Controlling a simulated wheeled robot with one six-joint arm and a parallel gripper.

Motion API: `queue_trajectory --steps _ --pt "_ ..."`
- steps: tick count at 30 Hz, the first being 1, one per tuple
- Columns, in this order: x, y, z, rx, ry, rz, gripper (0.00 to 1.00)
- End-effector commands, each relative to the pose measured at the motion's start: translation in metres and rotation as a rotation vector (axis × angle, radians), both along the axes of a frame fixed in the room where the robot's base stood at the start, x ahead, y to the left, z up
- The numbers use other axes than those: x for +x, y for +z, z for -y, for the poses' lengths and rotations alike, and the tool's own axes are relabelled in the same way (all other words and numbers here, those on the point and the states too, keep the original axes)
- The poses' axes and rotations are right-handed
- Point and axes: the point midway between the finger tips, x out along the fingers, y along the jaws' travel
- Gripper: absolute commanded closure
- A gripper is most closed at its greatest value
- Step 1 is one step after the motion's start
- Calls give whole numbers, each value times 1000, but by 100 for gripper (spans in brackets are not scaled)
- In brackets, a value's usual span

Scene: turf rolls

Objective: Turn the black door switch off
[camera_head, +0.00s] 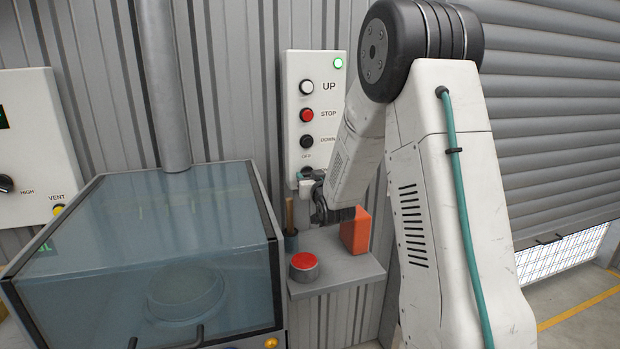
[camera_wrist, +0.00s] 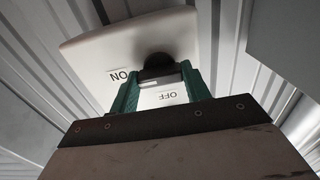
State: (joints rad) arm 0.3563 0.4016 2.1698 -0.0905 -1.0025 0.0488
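The black door switch (camera_head: 306,170) is at the bottom of the white control panel (camera_head: 317,72), just below the OFF label. In the wrist view its dark round knob (camera_wrist: 158,66) shows at the fingertips, with OFF and ON labels upside down. My gripper (camera_head: 304,182) is right at the panel's lower end. In the wrist view its teal fingers (camera_wrist: 160,82) stand apart on either side of the knob. I cannot tell whether they touch it. The exact direction of the knob is hard to make out.
Above the switch are the white UP button (camera_head: 306,87), red STOP button (camera_head: 306,115), black DOWN button (camera_head: 306,142) and a lit green lamp (camera_head: 338,62). A glass-topped cabinet (camera_head: 150,230) stands left.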

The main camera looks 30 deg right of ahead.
Motion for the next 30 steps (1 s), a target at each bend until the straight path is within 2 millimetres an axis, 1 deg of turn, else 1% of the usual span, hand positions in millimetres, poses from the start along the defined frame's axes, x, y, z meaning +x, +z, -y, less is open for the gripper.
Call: queue_trajectory --steps 8,14,20,30 --pt "0 0 0 -11 0 -3 76" --pt "0 0 0 -74 0 -21 76" --pt "0 0 0 -208 0 -60 76" --pt "0 0 0 -515 0 -148 76"
